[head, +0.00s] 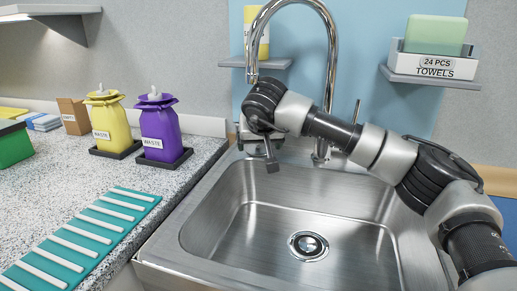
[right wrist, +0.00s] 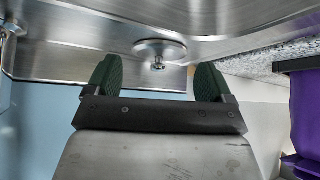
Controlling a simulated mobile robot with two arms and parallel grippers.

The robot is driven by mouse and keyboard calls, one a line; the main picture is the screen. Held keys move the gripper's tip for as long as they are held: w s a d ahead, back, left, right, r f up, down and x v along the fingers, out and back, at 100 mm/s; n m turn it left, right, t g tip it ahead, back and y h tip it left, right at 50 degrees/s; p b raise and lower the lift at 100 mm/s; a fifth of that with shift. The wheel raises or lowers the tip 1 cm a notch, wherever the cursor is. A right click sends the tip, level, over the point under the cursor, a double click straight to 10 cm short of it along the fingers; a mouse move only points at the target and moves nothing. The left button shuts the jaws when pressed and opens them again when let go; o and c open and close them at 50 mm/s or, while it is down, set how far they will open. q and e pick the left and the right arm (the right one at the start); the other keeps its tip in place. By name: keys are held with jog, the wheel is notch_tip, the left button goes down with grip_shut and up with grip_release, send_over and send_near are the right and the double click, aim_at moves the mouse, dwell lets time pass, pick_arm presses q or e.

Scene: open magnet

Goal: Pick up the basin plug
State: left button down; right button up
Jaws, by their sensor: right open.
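The basin plug (right wrist: 158,49), a round silver disc with a small knob in its middle, sits on the metal sink ledge in the right wrist view. My right gripper (right wrist: 157,68) is open and empty there, its two dark green fingers on either side of the plug's knob in the picture, with a gap showing. In the head view my right gripper (head: 258,152) is over the sink's back left ledge, pointing down, and the plug cannot be made out behind it. My left gripper is not in view.
The steel sink (head: 262,211) is empty, with a round drain (head: 308,246) in its floor. A tall curved faucet (head: 331,60) stands close behind my right arm. A purple waste bag (head: 162,128) and a yellow one (head: 108,124) stand left on the counter.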

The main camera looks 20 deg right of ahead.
aim_at(258, 146)
jog(key=shift+w+d+f, duration=0.15)
jog(key=shift+w+f, duration=0.15)
jog(key=shift+w, duration=0.45)
jog(key=shift+w+d+f, duration=0.15)
jog(key=shift+w+f, duration=0.1)
jog(key=shift+w, duration=0.45)
jog(key=shift+c, duration=0.5)
jog(key=c, duration=0.6)
jog(key=shift+r, duration=0.1)
